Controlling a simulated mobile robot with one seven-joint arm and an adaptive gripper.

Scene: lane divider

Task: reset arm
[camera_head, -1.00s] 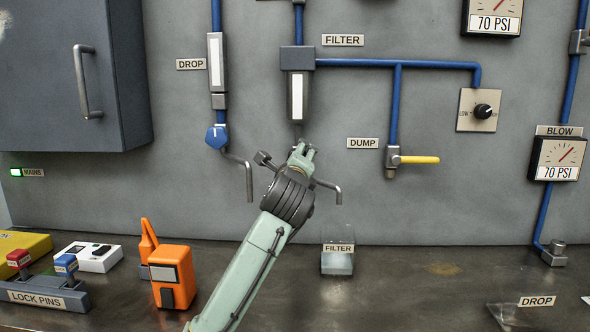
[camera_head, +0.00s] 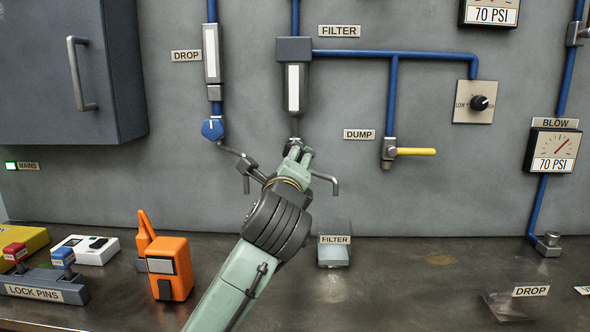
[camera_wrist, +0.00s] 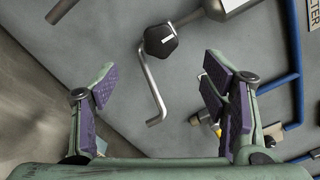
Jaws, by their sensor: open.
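My arm reaches up from the bottom of the head view over the bench. My gripper (camera_head: 299,152) is in front of the wall, just below the filter housing (camera_head: 294,88). In the wrist view my gripper (camera_wrist: 160,90) has its two purple-padded fingers wide apart with nothing between them touching the pads. Behind the gap are a dark knob (camera_wrist: 160,40) and a bent metal pipe (camera_wrist: 152,92), apart from the fingers as far as I can tell.
The wall carries a blue drop valve (camera_head: 213,129), a yellow dump lever (camera_head: 416,152), a regulator knob (camera_head: 480,103) and a grey cabinet (camera_head: 60,75). On the bench stand an orange device (camera_head: 168,268), a filter block (camera_head: 334,254) and a lock pins rack (camera_head: 45,288).

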